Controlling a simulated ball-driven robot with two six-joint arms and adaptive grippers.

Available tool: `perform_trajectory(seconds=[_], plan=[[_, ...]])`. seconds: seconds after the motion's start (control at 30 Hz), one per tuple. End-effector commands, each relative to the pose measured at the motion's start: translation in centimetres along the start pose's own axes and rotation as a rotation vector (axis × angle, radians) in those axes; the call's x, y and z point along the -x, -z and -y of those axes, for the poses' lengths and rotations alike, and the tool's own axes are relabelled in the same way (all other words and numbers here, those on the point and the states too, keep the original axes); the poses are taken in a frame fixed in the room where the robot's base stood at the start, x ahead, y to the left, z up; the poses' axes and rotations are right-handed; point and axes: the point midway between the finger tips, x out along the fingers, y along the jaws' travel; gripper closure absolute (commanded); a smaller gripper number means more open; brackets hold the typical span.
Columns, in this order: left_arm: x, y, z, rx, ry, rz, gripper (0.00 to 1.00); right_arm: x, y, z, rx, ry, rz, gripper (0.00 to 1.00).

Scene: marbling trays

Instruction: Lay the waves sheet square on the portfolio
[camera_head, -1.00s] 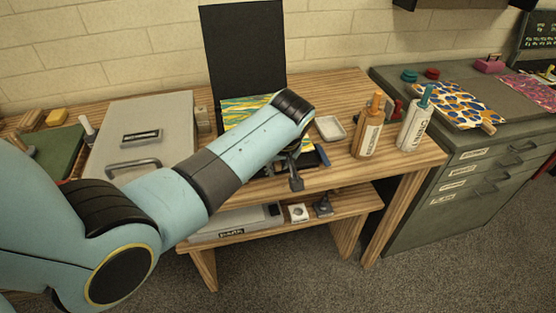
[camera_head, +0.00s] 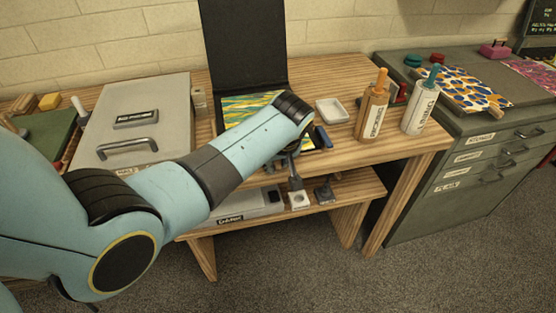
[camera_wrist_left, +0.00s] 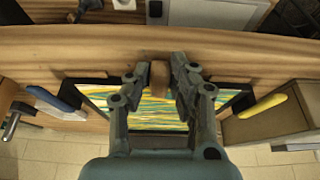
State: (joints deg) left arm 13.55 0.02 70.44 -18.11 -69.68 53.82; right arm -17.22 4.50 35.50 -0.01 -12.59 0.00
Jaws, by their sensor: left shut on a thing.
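The waves sheet (camera_head: 248,107), with green, yellow and blue-white wavy bands, lies over the lower leaf of the black portfolio, partly hidden by my left arm. The portfolio's other leaf (camera_head: 243,45) stands up against the wall. In the left wrist view the sheet (camera_wrist_left: 155,112) shows between and beyond the fingers, with black portfolio (camera_wrist_left: 236,98) on both sides. My left gripper (camera_wrist_left: 160,80) is shut on a small brown wooden tab (camera_wrist_left: 158,74) at the sheet's edge. Whether the sheet touches the portfolio is unclear. My right gripper is not in view.
A white dish (camera_head: 332,110) and two labelled bottles (camera_head: 372,115) stand farther right. A grey lidded case (camera_head: 135,125) is at left. The lower shelf (camera_head: 350,190) holds small items.

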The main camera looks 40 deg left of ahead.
Motion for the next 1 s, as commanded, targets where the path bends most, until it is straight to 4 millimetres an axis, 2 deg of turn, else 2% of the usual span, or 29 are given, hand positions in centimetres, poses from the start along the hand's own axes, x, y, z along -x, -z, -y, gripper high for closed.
perform_trajectory(seconds=[0.23, 0.27, 0.47, 0.67, 0.83, 1.0], plan=[[0.0, 0.02, -0.01, 0.0, 0.0, 0.0, 0.94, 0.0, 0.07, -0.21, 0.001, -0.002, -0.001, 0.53], [0.0, 0.01, -0.01, 0.0, 0.0, 0.0, 0.78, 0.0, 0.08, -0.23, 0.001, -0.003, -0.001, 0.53], [0.0, 0.01, -0.01, 0.0, 0.0, 0.0, 0.52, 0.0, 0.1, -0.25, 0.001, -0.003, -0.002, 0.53], [-0.01, 0.0, 0.0, 0.0, 0.0, 0.0, 0.5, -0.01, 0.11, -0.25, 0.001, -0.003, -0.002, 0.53], [-0.01, 0.0, 0.0, 0.0, 0.0, 0.0, 0.29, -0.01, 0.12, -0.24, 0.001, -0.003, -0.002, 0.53], [-0.01, 0.0, 0.0, 0.0, 0.0, 0.0, 0.29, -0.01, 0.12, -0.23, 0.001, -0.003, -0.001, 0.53]])
